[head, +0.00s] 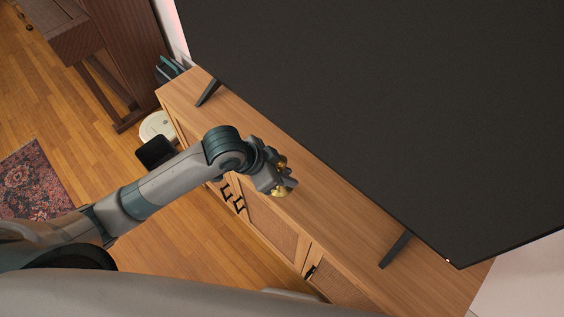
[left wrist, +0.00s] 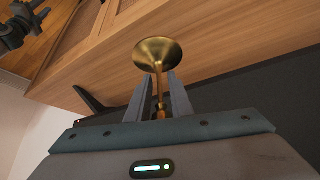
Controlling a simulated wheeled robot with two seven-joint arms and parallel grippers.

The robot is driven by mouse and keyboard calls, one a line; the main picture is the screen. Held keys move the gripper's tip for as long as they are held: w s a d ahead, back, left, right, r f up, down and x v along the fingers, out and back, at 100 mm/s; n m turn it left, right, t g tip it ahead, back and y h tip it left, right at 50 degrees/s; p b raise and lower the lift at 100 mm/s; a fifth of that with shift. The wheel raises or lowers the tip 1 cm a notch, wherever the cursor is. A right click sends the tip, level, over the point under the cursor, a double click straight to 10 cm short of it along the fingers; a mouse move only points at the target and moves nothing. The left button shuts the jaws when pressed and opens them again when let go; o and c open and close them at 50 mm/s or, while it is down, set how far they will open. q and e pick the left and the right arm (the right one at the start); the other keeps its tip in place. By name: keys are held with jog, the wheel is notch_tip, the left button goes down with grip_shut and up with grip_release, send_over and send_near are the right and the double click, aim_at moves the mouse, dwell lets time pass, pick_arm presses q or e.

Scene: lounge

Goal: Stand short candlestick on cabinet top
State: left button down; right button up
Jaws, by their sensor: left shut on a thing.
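The short candlestick is brass; its round flared end (left wrist: 157,53) and thin stem show in the left wrist view, the stem between the two fingers. My left gripper (left wrist: 160,95) is shut on it. In the head view the gripper (head: 283,181) is over the front part of the wooden cabinet top (head: 335,222), and gold bits of the candlestick (head: 279,191) show around the fingers. The gripper hides the rest of it. I cannot tell whether the candlestick touches the top.
A large dark television (head: 390,110) stands along the back of the cabinet on two feet, one foot (head: 396,250) right of the gripper. The cabinet top between the feet looks clear. Black handles (head: 239,205) stick out from the cabinet front. A white round object (head: 157,127) is on the floor at the left.

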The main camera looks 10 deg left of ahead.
pick_arm(q)
jog(key=w+a+f, duration=0.1)
jog(key=w, duration=0.1)
jog(key=w+a+f+p, duration=0.1)
jog(key=w+f, duration=0.1)
jog(key=w, duration=0.1)
jog(key=w+a+f+p, duration=0.1)
jog(key=w, duration=0.1)
jog(key=shift+w+a+f, duration=0.2)
jog(key=shift+a+f, duration=0.05)
jog(key=shift+f, duration=0.05)
jog(key=shift+f, duration=0.15)
notch_tip(320, 180, down, 2)
jog(key=shift+f+p, duration=0.2)
jog(key=shift+p, duration=0.65)
jog(key=shift+f, duration=0.7)
jog(key=c, duration=1.5)
grip_release()
jog(key=shift+s, duration=0.1)
